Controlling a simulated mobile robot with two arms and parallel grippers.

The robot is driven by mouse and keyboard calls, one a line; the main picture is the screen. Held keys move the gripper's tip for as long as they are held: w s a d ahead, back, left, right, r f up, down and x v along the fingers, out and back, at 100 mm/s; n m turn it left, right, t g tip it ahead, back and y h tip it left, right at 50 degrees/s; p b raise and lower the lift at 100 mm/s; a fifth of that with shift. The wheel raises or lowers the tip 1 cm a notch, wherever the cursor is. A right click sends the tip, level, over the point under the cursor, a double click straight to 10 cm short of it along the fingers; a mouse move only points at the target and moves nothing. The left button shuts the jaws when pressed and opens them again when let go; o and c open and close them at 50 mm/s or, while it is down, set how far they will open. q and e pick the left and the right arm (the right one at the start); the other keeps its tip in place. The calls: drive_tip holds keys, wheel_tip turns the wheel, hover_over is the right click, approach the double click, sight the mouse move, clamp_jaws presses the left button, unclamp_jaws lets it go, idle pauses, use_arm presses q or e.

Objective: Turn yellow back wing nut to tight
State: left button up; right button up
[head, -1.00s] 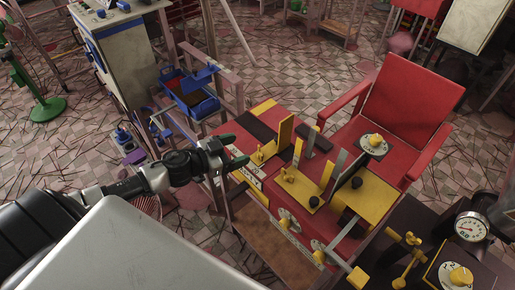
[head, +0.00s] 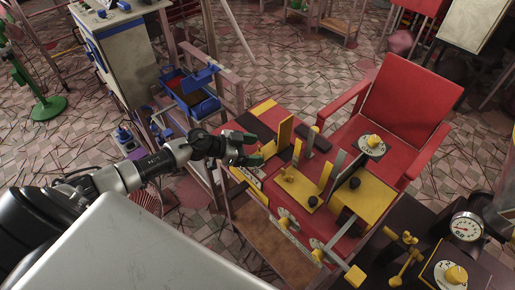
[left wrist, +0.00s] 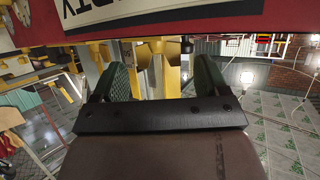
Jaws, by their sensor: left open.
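My left gripper (head: 262,149) is open at the left edge of the red machine table, its green fingertips at the back yellow bracket. In the head view these fingers largely hide the back wing nut. In the left wrist view, a yellow part (left wrist: 143,57), apparently the wing nut, shows between the two open green fingers (left wrist: 164,78); I cannot tell if they touch it. The front yellow wing nut (head: 287,175) stands on its plate closer to me, apart from the gripper. The yellow upright plate (head: 285,132) rises just right of the fingers. My right gripper is out of view.
Yellow and grey upright plates and a black knob (head: 313,201) crowd the red table right of the gripper. A dial with a yellow knob (head: 373,141) sits near the red chair (head: 408,110). Blue bins (head: 196,101) stand behind my left arm.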

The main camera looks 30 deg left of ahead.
use_arm(q)
drive_tip(key=shift+x, duration=0.85)
drive_tip(key=c, duration=0.9)
drive_tip(key=shift+a+m+g+h+b, duration=0.15)
drive_tip(key=shift+m+g+h+b, duration=0.35)
drive_tip(key=shift+m+g, duration=0.3)
drive_tip(key=shift+m+g+h, duration=0.5)
drive_tip(key=shift+m+g, duration=0.3)
drive_tip(key=o, duration=0.9)
